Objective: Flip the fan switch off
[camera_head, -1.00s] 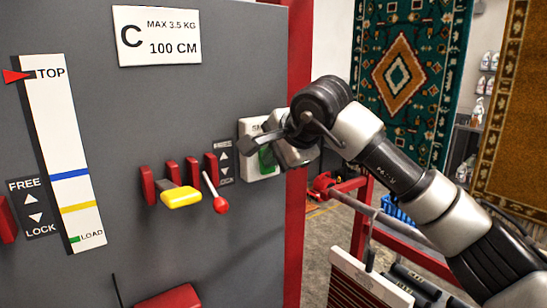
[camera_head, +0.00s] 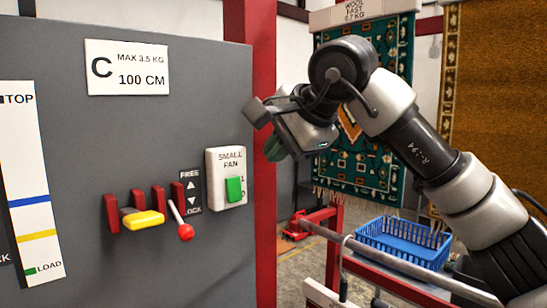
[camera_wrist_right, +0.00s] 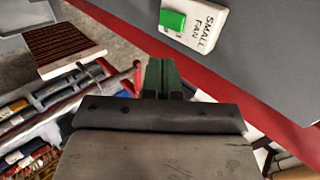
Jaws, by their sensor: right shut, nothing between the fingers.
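The fan switch is a green rocker (camera_head: 233,189) on a white plate (camera_head: 226,160) marked SMALL FAN, with 1 above 0 beside the rocker. It is fixed near the right edge of the grey panel. I cannot tell for sure which way the rocker is tipped. My right gripper (camera_head: 274,148) is shut and empty, to the right of and above the plate, apart from it. In the right wrist view its green fingers (camera_wrist_right: 163,78) are together, and the rocker (camera_wrist_right: 172,21) shows beyond them at the top. My left gripper is not in view.

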